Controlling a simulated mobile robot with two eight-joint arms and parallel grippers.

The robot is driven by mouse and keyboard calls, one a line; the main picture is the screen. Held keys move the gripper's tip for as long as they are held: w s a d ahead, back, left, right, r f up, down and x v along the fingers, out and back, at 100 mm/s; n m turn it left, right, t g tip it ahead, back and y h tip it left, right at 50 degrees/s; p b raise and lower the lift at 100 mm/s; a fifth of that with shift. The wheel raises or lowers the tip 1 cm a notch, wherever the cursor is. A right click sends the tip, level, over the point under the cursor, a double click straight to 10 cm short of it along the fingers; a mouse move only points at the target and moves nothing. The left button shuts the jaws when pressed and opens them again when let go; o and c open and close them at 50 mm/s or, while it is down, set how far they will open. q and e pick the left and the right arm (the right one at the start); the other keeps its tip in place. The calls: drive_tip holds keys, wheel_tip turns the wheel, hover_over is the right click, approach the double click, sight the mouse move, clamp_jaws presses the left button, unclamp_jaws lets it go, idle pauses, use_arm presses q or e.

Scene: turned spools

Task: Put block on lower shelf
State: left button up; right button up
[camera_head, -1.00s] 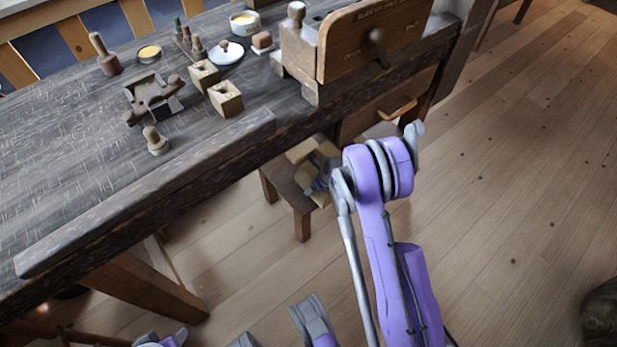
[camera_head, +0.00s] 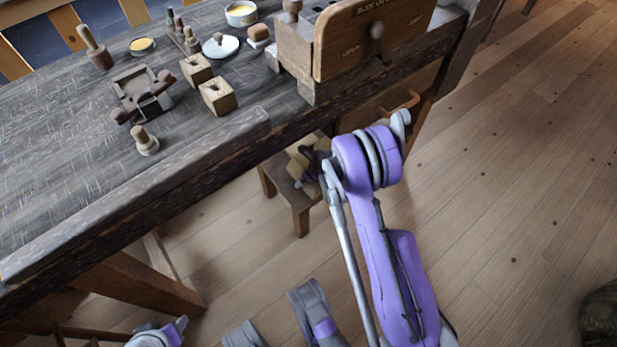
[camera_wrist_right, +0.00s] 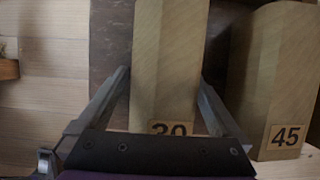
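A pale wooden block labelled 30 (camera_wrist_right: 168,65) stands in the middle of the right wrist view; its label is partly hidden by my gripper's palm. A second block labelled 45 (camera_wrist_right: 275,75) is to its right, apart from it. My right gripper (camera_wrist_right: 166,78) has one finger on each side of the 30 block, the tips very close to its sides; I cannot tell whether they press on it. In the head view the right gripper (camera_head: 308,172) is at pale blocks on a small wooden stool (camera_head: 297,208), mostly hidden by my arm. I cannot make out a lower shelf.
The dark workbench (camera_head: 60,190) stands above the stool, its front edge close to my right arm. It carries turned spools, two pale drilled blocks (camera_head: 217,96), tins and a wooden box (camera_head: 372,40). A drawer handle (camera_head: 400,104) sticks out.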

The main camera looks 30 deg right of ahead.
drive_tip(key=v, duration=0.2)
drive_tip(key=p+v, duration=0.1)
drive_tip(key=shift+s+r, duration=0.15)
drive_tip(key=shift+s, duration=0.4)
drive_tip(key=s+p, duration=0.1)
drive_tip(key=s, duration=1)
drive_tip(key=s+a+r+n, duration=0.1)
drive_tip(key=a+r+n, duration=0.3)
drive_tip(key=r+n, duration=0.4)
drive_tip(key=s+a+r+n, duration=0.1)
drive_tip(key=a+r+n, duration=0.4)
drive_tip(key=r+n, duration=0.35)
drive_tip(key=s+a+r+n, duration=0.3)
drive_tip(key=s+n, duration=0.3)
drive_tip(key=n, duration=0.3)
drive_tip(key=s+a+r+n, duration=0.3)
drive_tip(key=s+r+n, duration=0.3)
drive_tip(key=n, duration=0.3)
drive_tip(key=shift+s+a, duration=0.4)
drive_tip(key=shift+s, duration=0.05)
